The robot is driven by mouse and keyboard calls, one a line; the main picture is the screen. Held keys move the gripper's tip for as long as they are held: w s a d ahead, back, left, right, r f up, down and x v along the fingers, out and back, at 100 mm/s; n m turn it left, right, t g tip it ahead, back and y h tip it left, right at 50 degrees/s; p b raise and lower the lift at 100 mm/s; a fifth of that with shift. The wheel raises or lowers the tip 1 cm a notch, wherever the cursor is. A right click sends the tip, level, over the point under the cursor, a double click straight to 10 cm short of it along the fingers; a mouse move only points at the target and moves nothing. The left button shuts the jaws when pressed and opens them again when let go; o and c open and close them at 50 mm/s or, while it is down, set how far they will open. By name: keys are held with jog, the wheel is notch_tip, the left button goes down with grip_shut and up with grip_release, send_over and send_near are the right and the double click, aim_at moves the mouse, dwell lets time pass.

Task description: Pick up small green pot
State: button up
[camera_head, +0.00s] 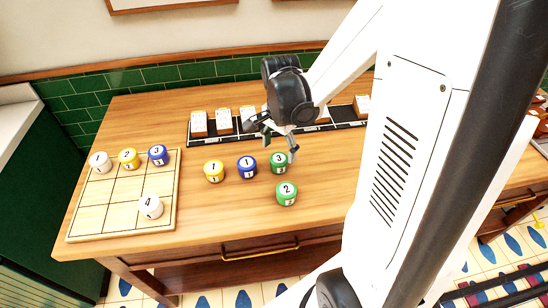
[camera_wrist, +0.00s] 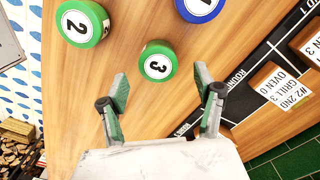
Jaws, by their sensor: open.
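Two green pots with white tops stand on the wooden table. One, marked 3 (camera_head: 279,163), is nearer the back; the other, marked 2 (camera_head: 287,195), stands in front of it. In the wrist view, the pot marked 3 (camera_wrist: 158,62) lies ahead of the gap between my fingers, and looks a little smaller than the pot marked 2 (camera_wrist: 83,24), which is off to the left. My gripper (camera_head: 276,143) is open and empty, behind and above the pot marked 3. Both fingers (camera_wrist: 161,85) show apart in the wrist view, with nothing between them.
A blue pot (camera_head: 247,168) and a yellow pot (camera_head: 214,172) stand left of the green ones. A grid board (camera_head: 95,216) at left holds several pots. A black strip (camera_head: 340,112) with order cards runs along the back. The front table area is clear.

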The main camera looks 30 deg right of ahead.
aim_at(279, 158)
jog(key=shift+s+f, duration=0.15)
jog(key=shift+f, duration=2.5)
jog(key=shift+a, duration=0.1)
jog(key=c, duration=1.3)
